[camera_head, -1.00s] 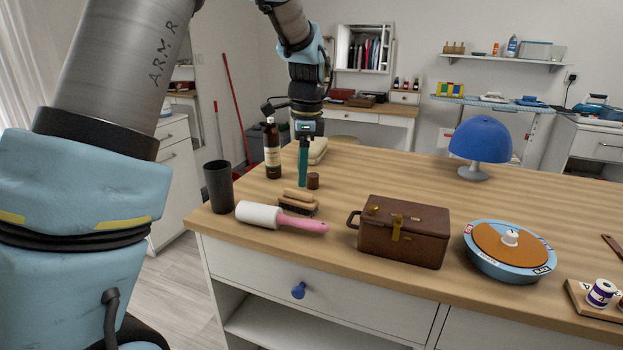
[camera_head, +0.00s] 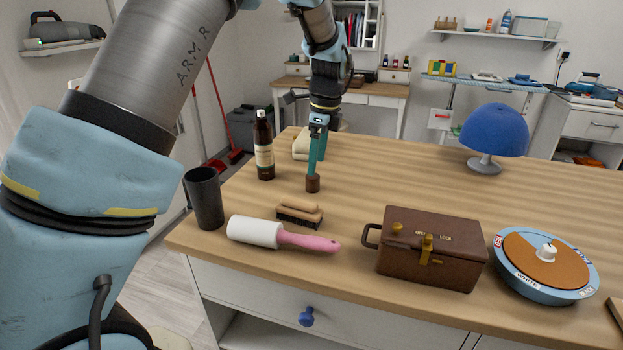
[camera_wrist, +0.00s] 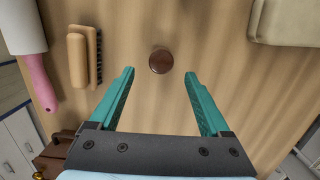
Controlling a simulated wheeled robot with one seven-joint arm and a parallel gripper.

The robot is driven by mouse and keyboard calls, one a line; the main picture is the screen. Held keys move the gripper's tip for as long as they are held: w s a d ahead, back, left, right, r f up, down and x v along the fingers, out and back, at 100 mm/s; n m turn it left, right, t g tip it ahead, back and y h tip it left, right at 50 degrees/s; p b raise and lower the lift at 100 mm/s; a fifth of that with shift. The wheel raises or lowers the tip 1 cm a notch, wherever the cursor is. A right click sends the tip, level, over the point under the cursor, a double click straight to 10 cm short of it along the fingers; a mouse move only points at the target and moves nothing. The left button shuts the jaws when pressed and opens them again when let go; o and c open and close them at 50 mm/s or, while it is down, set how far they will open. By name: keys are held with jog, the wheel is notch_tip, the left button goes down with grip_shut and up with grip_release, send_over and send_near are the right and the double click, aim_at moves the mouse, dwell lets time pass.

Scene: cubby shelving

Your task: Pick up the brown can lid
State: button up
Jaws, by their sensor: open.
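The brown can lid (camera_head: 313,183) is a small, dark brown round piece on the wooden table, behind the brush. In the wrist view the lid (camera_wrist: 161,61) lies ahead of the fingertips, roughly midway between them and slightly beyond. My gripper (camera_head: 316,168) has teal fingers and points down above the lid in the head view. In the wrist view my gripper (camera_wrist: 159,76) is open with nothing between its fingers. I cannot tell the exact height of the fingertips above the lid.
A brown box (camera_head: 432,251) is at right. The table right of the lid is clear.

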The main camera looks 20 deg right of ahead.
aim_at(312, 178)
jog(key=shift+w+a+f+p, duration=0.15)
jog(key=shift+f+p, duration=0.25)
jog(key=shift+f, duration=0.6)
jog(key=shift+w+a+f+p, duration=0.15)
jog(key=shift+f+p, duration=0.2)
jog(key=shift+f, duration=0.7)
jog(key=shift+w+a+f+p, duration=0.15)
jog(key=shift+f+p, duration=0.25)
jog(key=shift+f, duration=0.6)
jog(key=shift+c, duration=0.2)
grip_shut()
